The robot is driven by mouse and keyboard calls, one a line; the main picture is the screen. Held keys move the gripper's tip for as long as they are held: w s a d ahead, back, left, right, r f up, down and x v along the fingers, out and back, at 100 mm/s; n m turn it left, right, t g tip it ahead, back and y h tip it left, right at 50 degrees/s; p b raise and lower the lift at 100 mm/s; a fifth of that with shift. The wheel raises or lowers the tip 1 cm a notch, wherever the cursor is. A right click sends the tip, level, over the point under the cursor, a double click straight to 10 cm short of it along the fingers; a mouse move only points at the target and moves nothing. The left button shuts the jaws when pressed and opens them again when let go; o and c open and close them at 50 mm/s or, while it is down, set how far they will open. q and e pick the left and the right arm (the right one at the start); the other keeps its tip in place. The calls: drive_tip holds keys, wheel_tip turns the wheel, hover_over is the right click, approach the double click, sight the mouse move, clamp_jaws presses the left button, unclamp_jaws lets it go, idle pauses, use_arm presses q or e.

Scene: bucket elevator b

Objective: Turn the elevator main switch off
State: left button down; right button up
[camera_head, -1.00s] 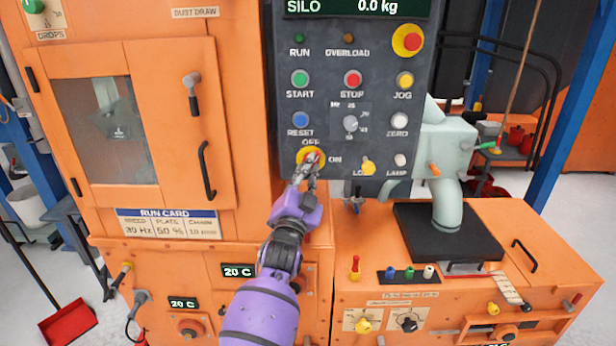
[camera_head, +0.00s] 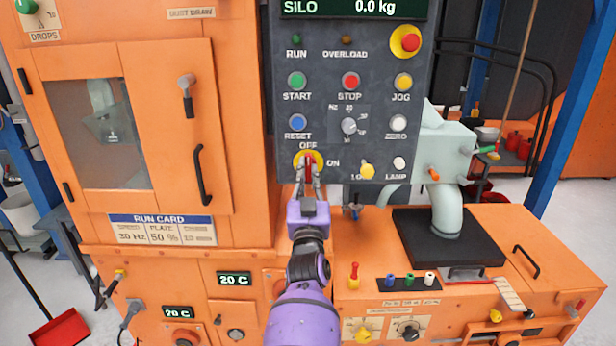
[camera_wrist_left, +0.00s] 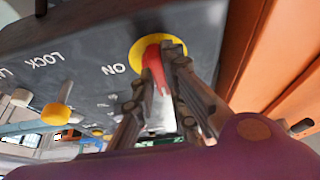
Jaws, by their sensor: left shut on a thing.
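The main switch is a red handle (camera_head: 309,165) on a yellow disc (camera_head: 298,158), low on the left of the dark control panel (camera_head: 375,185). OFF is lettered above it and ON to its right. The handle stands about upright, in line with OFF. My left gripper (camera_head: 308,177) comes from below, its fingers on either side of the handle and shut on it. In the left wrist view the red handle (camera_wrist_left: 153,66) sits between the fingers, before the yellow disc (camera_wrist_left: 172,46). The fingers hide part of the handle. My right gripper is not in view.
A yellow lock knob (camera_head: 367,171) and a white lamp button (camera_head: 399,163) sit right of the switch. The blue reset button (camera_head: 298,123) is just above. The orange cabinet door with its black handle (camera_head: 200,176) stands to the left. An orange housing (camera_head: 470,265) juts out below right.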

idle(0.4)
use_arm(q)
drive_tip(key=c, duration=1.8)
unclamp_jaws()
drive_tip(key=shift+o, duration=0.2)
drive_tip(key=shift+s+f, duration=0.1)
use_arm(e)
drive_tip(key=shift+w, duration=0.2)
use_arm(q)
drive_tip(key=v, duration=1.1)
drive_tip(key=shift+s, duration=0.35)
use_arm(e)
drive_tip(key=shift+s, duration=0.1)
use_arm(q)
drive_tip(key=shift+f, duration=0.2)
